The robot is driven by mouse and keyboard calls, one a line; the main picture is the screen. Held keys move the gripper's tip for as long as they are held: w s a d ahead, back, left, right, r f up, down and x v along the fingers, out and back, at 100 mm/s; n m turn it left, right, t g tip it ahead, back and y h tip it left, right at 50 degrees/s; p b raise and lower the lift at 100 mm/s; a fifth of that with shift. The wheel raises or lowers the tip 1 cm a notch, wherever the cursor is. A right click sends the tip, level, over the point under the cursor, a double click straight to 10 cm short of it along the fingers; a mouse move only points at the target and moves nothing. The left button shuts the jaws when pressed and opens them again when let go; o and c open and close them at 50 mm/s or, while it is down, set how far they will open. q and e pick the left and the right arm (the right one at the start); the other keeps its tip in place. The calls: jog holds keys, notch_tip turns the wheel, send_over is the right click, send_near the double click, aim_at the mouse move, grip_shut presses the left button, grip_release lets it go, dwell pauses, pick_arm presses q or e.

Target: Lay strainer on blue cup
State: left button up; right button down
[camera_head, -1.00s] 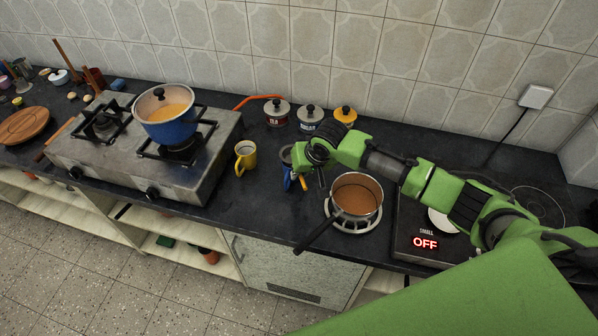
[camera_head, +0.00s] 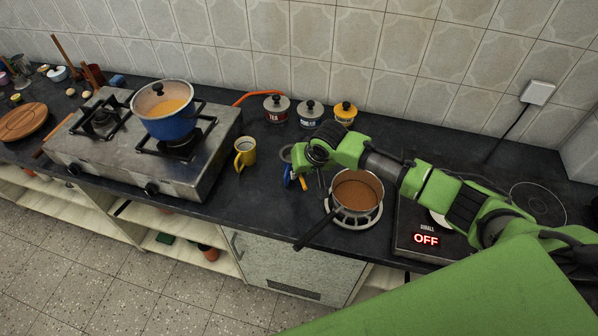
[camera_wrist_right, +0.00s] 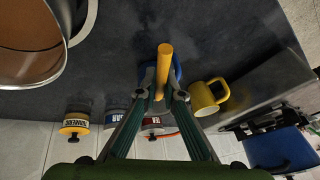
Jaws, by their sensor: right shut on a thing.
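My right gripper (camera_head: 303,170) points down over the counter, and it also shows in the right wrist view (camera_wrist_right: 161,84). It is shut on the yellow handle of the strainer (camera_wrist_right: 164,62); the handle also shows in the head view (camera_head: 303,184). The strainer's bowl is not clearly seen; a grey round edge (camera_head: 285,153) shows left of the gripper. The blue cup (camera_head: 287,174) stands just left of and below the gripper, partly hidden by it; in the wrist view a blue part (camera_wrist_right: 178,73) shows behind the handle. I cannot tell whether strainer and cup touch. My left gripper is not in view.
A saucepan of brown liquid (camera_head: 357,192) stands close right of the gripper on a white trivet. A yellow mug (camera_head: 245,153) stands to the left. Lidded jars (camera_head: 310,115) stand behind. A stove with a blue pot (camera_head: 170,126) is further left.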

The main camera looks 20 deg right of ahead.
jog(key=shift+f, duration=0.3)
jog(key=c, duration=2.1)
grip_release()
